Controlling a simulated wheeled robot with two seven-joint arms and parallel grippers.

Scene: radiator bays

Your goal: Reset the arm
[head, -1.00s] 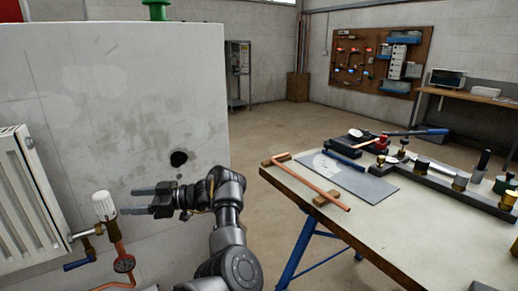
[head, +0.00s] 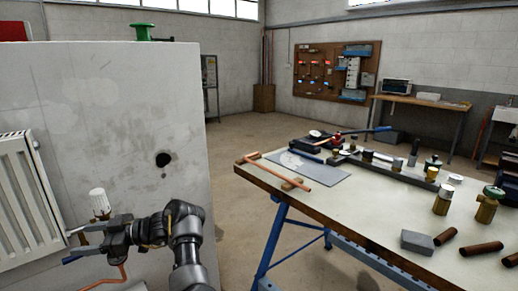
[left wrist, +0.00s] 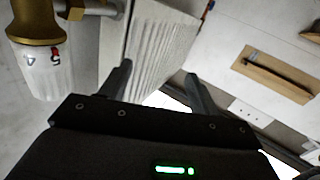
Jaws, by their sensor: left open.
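My left gripper (head: 77,238) is low at the left of the head view, in front of the pipework below the white valve head (head: 98,203). Its fingers are spread in the left wrist view (left wrist: 157,75), with nothing held between them. The valve head, with a brass collar, also shows at the upper left of the wrist view (left wrist: 36,72), to the left of the fingers. I cannot tell whether the gripper touches the valve. The gripper hides the pressure gauge and part of the pipe. My right gripper is not in view.
A white radiator (head: 22,200) hangs on the grey wall panel (head: 115,105), which has a dark hole. A workbench (head: 345,205) stands at right with a bent copper pipe (head: 280,172), brass fittings and a grey block (head: 417,242). Open floor lies behind.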

